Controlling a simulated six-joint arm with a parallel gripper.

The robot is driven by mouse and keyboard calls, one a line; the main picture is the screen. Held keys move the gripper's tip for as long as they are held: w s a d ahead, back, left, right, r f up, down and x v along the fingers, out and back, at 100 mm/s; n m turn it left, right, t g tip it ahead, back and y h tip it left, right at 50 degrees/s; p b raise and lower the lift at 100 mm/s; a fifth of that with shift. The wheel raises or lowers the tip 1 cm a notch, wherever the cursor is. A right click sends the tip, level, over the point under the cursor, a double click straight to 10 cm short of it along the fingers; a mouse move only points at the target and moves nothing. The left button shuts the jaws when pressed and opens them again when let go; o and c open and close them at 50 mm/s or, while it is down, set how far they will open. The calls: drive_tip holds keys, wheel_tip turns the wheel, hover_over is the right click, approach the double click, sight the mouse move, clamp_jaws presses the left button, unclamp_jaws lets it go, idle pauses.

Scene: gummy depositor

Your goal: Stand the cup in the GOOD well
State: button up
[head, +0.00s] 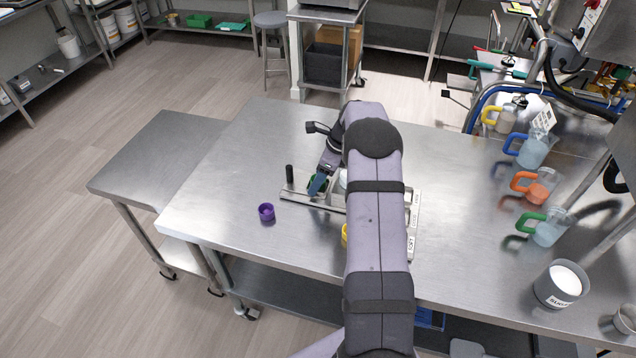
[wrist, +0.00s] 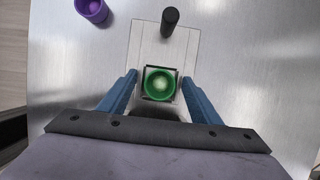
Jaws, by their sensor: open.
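A green cup (wrist: 160,84) sits upright in a dark-edged square well of a metal tray (wrist: 147,38), seen from above in the wrist view. My gripper (wrist: 159,80) is open, with one blue finger on each side of the cup, and there is a gap to each side. In the head view my gripper (head: 319,184) is low over the left end of the tray (head: 328,205). My arm hides much of the tray, and I cannot read a GOOD label.
A black post (wrist: 170,20) stands on the tray beyond the green cup. A purple cup (head: 267,213) stands on the table left of the tray. A yellow item (head: 344,234) is partly behind my arm. Several handled jugs (head: 533,150) line the right side.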

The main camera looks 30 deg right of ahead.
drive_tip(key=shift+r+p, duration=0.45)
drive_tip(key=shift+p, duration=0.1)
drive_tip(key=c, duration=1.3)
drive_tip(key=shift+c, duration=0.5)
drive_tip(key=shift+r, duration=0.15)
drive_tip(key=shift+r+p, duration=0.95)
drive_tip(key=shift+r, duration=0.1)
wheel_tip(320, 180, up, 5)
drive_tip(key=p, duration=0.4)
